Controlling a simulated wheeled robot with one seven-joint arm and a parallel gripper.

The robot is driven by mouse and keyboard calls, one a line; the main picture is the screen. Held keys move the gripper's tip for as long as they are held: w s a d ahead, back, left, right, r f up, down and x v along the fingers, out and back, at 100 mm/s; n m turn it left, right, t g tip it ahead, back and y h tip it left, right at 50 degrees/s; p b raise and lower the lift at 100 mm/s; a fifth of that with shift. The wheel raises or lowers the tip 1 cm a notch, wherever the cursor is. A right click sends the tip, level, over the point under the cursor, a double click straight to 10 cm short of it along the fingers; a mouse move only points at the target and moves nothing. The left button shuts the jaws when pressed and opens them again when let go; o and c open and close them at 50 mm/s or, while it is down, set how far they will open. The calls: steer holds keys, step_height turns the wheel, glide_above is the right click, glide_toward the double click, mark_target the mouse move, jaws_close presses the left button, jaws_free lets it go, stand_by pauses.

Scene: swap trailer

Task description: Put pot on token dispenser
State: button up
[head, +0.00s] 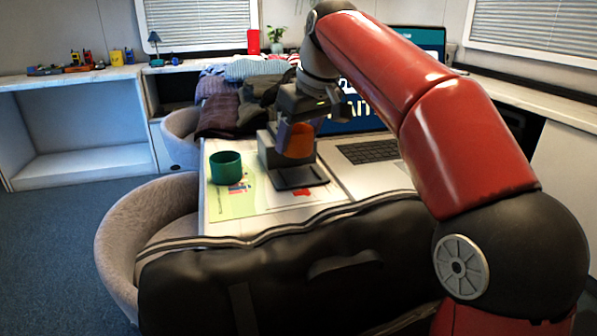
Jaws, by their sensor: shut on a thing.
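My gripper (297,124) reaches down from above and is shut on a small orange pot (299,142). The pot is upright and held over the token dispenser. The grey token dispenser (300,178) stands on the table, with a flat base plate in front and an upright body behind and to the left of the pot. A gap shows between the pot and the base plate. My gripper partly covers the top of the pot and of the dispenser.
A green pot (226,169) stands on a printed sheet (240,203) left of the dispenser. An open laptop (372,151) is close on the right. Folded clothes (222,115) lie behind. A black bag (270,275) and a grey chair (125,225) are in front.

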mark_target(299, 156)
steer(key=shift+f+b, duration=0.75)
steer(key=shift+f, duration=1.6)
steer(key=shift+f, duration=0.1)
steer(key=shift+f, duration=0.25)
steer(key=o, duration=0.8)
steer(key=shift+c, duration=0.2)
steer(key=shift+r, duration=0.5)
steer(key=p+v, duration=0.3)
steer(key=v, duration=0.8)
steer(key=shift+s+d+r+p, duration=0.15)
steer(key=shift+d+r+p, duration=0.05)
steer(key=shift+r+p, duration=0.15)
